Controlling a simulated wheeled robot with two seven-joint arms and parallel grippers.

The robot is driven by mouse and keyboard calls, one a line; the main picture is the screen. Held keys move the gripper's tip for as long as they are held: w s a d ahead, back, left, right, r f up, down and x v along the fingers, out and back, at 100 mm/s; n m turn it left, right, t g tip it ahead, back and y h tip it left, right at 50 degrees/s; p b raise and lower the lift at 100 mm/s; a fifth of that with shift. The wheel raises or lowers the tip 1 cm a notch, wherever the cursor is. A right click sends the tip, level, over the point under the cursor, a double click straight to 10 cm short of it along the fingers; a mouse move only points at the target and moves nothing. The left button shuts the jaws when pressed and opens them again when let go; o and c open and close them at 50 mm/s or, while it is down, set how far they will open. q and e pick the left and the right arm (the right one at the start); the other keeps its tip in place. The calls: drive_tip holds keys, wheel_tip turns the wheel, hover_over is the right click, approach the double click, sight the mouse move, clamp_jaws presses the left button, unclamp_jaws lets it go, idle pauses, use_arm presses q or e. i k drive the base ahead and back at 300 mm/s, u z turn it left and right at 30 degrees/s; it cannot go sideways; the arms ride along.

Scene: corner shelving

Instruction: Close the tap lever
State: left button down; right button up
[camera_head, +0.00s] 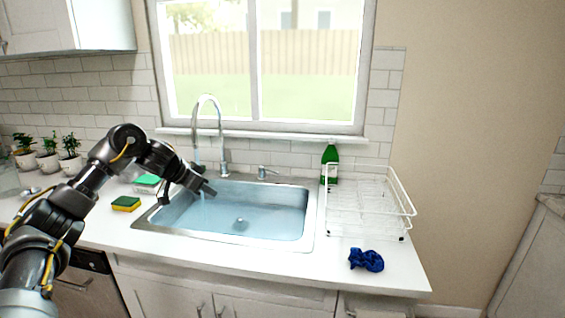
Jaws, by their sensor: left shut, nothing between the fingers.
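The tap (222,135) is a tall silver gooseneck behind the sink, its spout curving down to the left. A small silver fitting (264,172) stands to the right of its base; I cannot tell whether it is the lever. The steel sink (308,225) has a bluish basin, and a faint pale-blue stream shows below the spout, near my gripper. My left gripper (210,191) is shut and empty, over the left back part of the sink. It is left of and in front of the tap base, and the arm hides part of the spout end. My right gripper is out of view.
A green bottle (330,165) stands behind the white wire dish rack (402,205) on the right. A blue cloth (366,260) lies in front of it. A yellow-green sponge (126,203) and potted plants (70,155) are on the left. The window sill is behind the tap.

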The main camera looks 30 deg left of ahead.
sight(261, 168)
drive_tip(key=i, duration=1.25)
